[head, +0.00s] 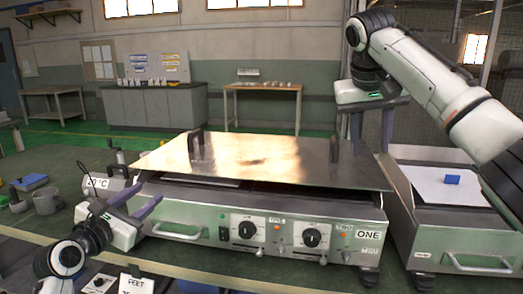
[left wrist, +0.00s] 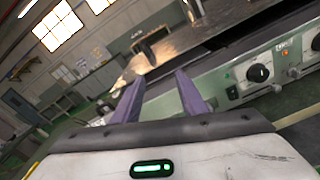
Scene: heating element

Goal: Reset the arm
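The heating unit (head: 200,222) stands on the bench, with knobs, switches and a front handle. A shiny metal plate (head: 270,160) with two dark upright handles lies over its top; the plate also shows in the left wrist view (left wrist: 178,48). My left gripper (head: 140,196) is at the unit's front left corner, its purple fingers apart with nothing between them; they also show spread in the left wrist view (left wrist: 160,90). My right gripper (head: 371,143) points down behind the plate's right end, near the right handle (head: 334,150). Its fingers are apart and look empty; their tips are partly hidden.
A grey mug (head: 47,201) and a blue block (head: 30,182) are at left. Side tables stand far back.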

